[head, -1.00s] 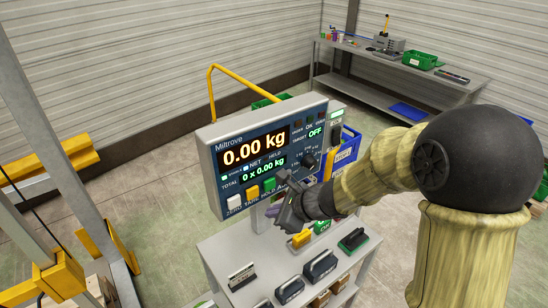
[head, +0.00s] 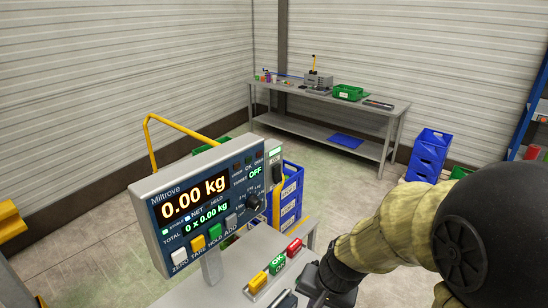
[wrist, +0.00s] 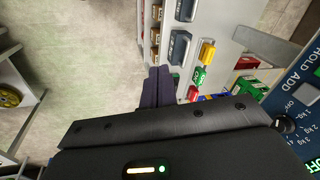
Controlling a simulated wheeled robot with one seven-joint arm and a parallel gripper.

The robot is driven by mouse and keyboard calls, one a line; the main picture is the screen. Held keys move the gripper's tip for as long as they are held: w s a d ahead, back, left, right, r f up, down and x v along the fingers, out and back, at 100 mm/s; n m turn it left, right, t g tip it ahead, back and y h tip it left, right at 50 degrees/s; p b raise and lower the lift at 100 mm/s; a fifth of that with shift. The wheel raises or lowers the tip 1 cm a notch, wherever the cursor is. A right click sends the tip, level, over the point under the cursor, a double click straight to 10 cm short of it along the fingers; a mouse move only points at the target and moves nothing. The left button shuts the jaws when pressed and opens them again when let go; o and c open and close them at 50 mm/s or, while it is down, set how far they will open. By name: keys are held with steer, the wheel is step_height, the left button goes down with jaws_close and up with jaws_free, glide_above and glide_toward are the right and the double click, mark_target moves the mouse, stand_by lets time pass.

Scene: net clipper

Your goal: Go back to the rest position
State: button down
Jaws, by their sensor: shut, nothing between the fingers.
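My gripper (wrist: 157,87) is shut and empty, its dark fingers together in the wrist view. In the head view my gripper (head: 318,290) is at the bottom edge, low over the front of the grey stand, and its tips are partly cut off. The weighing display (head: 205,205) stands to its left, reading 0.00 kg, with a row of white, yellow, green and grey buttons below the screen. The gripper is apart from these buttons. In the wrist view part of the display panel (wrist: 300,75) shows at the right edge.
Yellow, green and red blocks (head: 277,264) stand on the grey stand beside my gripper. Blue crates (head: 290,195) stand behind the display. A workbench (head: 330,125) with a green bin (head: 348,92) is at the back wall. The floor between is mostly clear.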

steer(key=s+d+n+h, duration=0.2)
steer(key=d+n, duration=0.2)
steer(key=d, duration=0.2)
steer(key=shift+s+d, duration=0.15)
steer(key=shift+s, duration=0.15)
